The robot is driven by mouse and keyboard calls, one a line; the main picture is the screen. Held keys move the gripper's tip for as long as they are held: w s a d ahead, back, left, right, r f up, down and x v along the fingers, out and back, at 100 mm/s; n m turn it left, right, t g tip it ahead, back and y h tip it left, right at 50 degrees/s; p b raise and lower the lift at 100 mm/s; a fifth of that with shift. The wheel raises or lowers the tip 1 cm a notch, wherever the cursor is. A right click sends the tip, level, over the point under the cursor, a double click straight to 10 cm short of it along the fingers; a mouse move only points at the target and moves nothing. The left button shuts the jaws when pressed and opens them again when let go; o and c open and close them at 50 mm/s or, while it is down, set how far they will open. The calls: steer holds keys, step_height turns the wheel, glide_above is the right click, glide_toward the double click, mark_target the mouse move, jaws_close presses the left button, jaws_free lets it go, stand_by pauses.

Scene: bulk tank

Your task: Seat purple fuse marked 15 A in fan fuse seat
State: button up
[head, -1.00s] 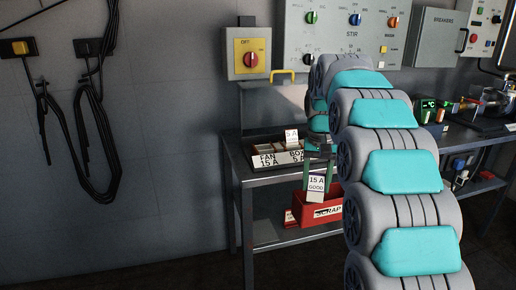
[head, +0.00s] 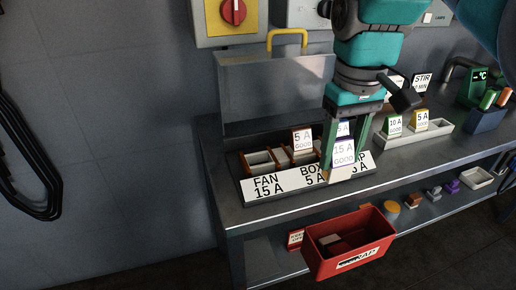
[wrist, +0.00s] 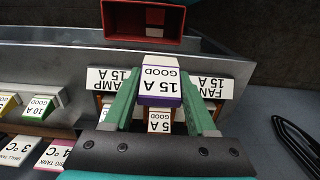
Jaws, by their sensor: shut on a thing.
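My gripper (head: 343,147) is shut on the purple fuse marked 15 A GOOD (wrist: 161,86); its label (head: 343,152) faces the head camera. The fuse is upright, in front of the right part of the fuse rack (head: 250,196) in the head view. The fan fuse seat (head: 260,162) is at the rack's left end, above the FAN 15 A label (head: 267,186), and looks empty. A 5 A fuse (head: 303,140) stands in the middle of the rack; it also shows below the held fuse in the wrist view (wrist: 159,122).
A red scrap bin (head: 349,244) with small pieces inside sits below the bench front. A grey box with a yellow handle (head: 287,36) stands behind the rack. A pale tray (head: 415,135) with 10 A and 5 A fuses is to the right. Bench left of the rack is clear.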

steer(key=w+a, duration=0.3)
steer(key=a, duration=0.1)
steer(key=w+a+f, duration=0.1)
steer(key=w+a, duration=0.1)
steer(key=a, duration=0.2)
steer(key=w+a+p, duration=0.1)
steer(key=w+a, duration=0.2)
steer(key=a, duration=0.2)
steer(key=shift+w+f, duration=0.15)
steer(key=shift+w, duration=0.2)
steer(key=shift+a+f, duration=0.1)
steer(key=shift+a, duration=0.05)
steer(key=shift+f+b, duration=0.8)
steer(key=shift+f, duration=0.95)
steer(key=shift+f, duration=0.15)
steer(key=o, duration=1.4)
steer(key=shift+c, duration=0.2)
step_height(320, 180, up, 8)
steer(key=p, duration=0.1)
